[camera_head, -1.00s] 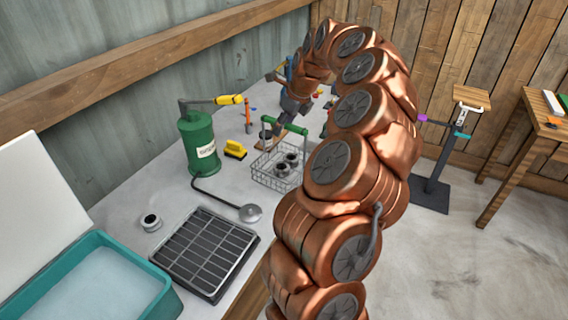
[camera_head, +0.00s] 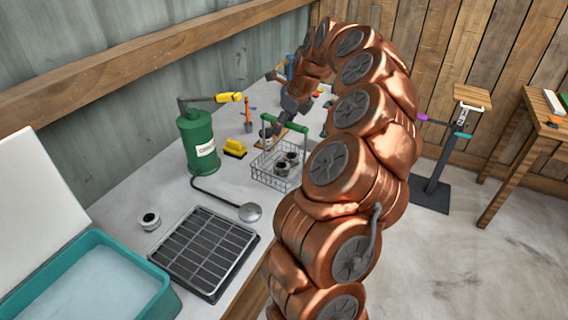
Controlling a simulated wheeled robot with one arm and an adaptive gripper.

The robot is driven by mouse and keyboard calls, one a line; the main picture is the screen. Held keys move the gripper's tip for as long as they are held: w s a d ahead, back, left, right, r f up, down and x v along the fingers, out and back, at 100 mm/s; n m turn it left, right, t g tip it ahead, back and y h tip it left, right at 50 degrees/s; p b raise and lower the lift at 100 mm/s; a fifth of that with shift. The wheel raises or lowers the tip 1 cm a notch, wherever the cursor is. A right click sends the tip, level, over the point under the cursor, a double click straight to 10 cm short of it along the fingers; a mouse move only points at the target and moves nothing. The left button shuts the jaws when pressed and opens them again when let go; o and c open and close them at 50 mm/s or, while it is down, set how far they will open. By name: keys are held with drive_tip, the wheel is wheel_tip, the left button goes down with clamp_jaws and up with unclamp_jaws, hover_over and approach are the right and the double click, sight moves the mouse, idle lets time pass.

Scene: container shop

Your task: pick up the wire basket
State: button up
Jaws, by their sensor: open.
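The wire basket (camera_head: 262,177) stands on the grey bench, upright, with a green handle (camera_head: 285,123) arched above it. Several small dark round parts (camera_head: 286,164) lie inside it. My gripper (camera_head: 277,131) is open, pointing down just behind and at the left part of the green handle. Its fingertips are small and partly hidden by the handle and basket, so I cannot tell whether they touch the handle.
Left of the basket are a yellow brush (camera_head: 234,148), a green pump can (camera_head: 198,143) and a ladle (camera_head: 250,212). In front are a dark grid tray (camera_head: 205,250) and a teal tub (camera_head: 150,267). My arm hides the bench's right side.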

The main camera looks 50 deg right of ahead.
clamp_jaws()
idle(0.5)
